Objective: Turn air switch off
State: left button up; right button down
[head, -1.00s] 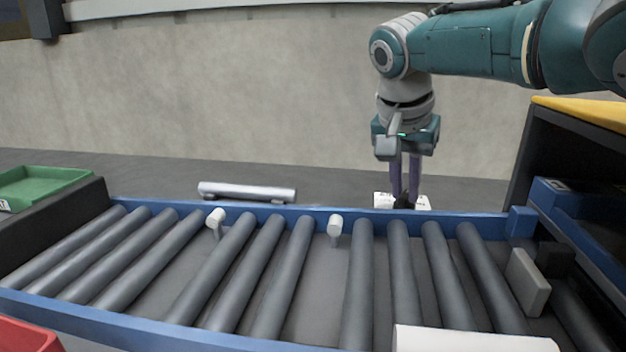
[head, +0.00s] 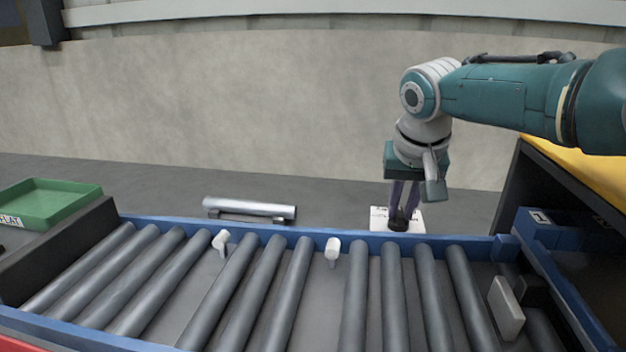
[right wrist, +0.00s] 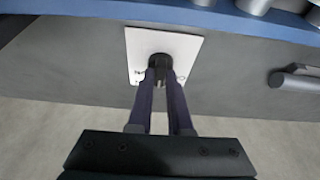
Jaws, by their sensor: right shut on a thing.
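The air switch is a black knob (right wrist: 160,65) on a white plate (right wrist: 190,47), seen in the right wrist view. In the head view the white plate (head: 378,222) lies just beyond the blue far rail of the roller conveyor, with the black knob (head: 399,224) on it. My right gripper (right wrist: 163,76) points down over the plate, its two dark fingers shut on the knob. It also shows in the head view (head: 402,210). The fingers hide part of the knob, and the plate's lettering is too small to read. My left gripper is not in view.
The roller conveyor with its blue rail (head: 300,233) lies in front of the plate. Two white posts (head: 333,248) stand at the rail. A silver cylinder (head: 250,208) lies beyond it. A green tray (head: 45,203) is at left, and a yellow-topped dark cabinet (head: 590,170) at right.

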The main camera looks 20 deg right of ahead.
jog(key=shift+n+y, duration=0.3)
jog(key=shift+n, duration=0.7)
jog(key=shift+d+n+t+y, duration=0.15)
jog(key=shift+n+t+y, duration=0.2)
jog(key=shift+n, duration=0.55)
jog(key=shift+d+f+n+y+b, duration=0.1)
jog(key=shift+n+y+b, duration=0.35)
jog(key=shift+n, duration=0.75)
jog(key=shift+d+n+y+b, duration=0.1)
jog(key=shift+n+y+b, duration=0.4)
jog(key=shift+n+b, duration=0.45)
jog(key=shift+n, duration=0.35)
jog(key=c, duration=0.7)
grip_release()
